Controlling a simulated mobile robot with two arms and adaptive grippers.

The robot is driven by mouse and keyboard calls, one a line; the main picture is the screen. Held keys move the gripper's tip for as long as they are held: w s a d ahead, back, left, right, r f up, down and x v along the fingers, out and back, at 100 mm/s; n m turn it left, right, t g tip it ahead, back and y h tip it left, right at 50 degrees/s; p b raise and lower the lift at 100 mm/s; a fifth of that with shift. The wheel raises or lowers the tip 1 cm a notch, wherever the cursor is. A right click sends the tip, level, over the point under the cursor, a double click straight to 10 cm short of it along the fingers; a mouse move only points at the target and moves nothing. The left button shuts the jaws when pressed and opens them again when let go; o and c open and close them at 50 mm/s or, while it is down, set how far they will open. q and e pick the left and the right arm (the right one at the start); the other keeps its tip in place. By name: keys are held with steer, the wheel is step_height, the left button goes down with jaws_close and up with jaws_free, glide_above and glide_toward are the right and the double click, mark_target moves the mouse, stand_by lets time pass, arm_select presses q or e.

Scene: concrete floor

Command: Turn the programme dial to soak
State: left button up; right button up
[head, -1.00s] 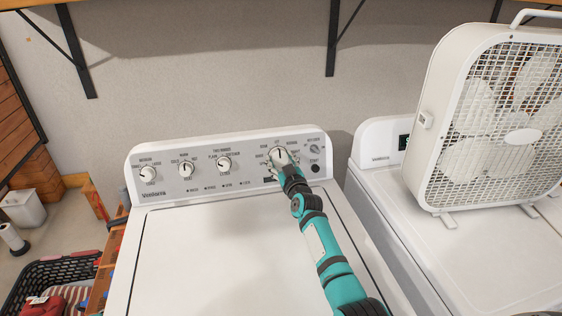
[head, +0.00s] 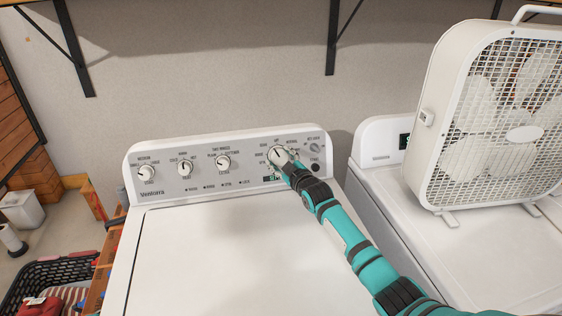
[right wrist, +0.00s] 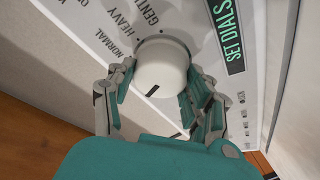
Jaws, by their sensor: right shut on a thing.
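The programme dial (head: 276,153) is the large white knob at the right of the washer's control panel (head: 200,184). In the head view its dark pointer line tilts up and left; the small labels around it are hard to read. In the right wrist view the dial (right wrist: 162,62) has its dark mark near the bottom edge, with HEAVY, NORMAL and part of GENTLE printed to its left. My right gripper (head: 285,165) is shut on the dial, its fingers (right wrist: 155,105) on either side of it. The soak label cannot be made out. My left gripper is out of view.
Three smaller knobs, one of them this white knob (head: 223,163), sit left along the panel. A lit display (right wrist: 230,38) reads SET DIALS. A box fan (head: 433,150) stands on the machine at right. The washer lid (head: 220,250) is clear.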

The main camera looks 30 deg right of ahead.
steer(key=shift+n+g+y, duration=0.3)
steer(key=shift+n, duration=1)
steer(key=o, duration=1.2)
steer(key=shift+s, duration=0.6)
steer(key=s, duration=0.3)
steer(key=s+r, duration=0.1)
steer(key=s, duration=0.6)
steer(key=shift+s+d+r, duration=0.1)
steer(key=shift+s+r, duration=0.15)
steer(key=shift+s, duration=0.15)
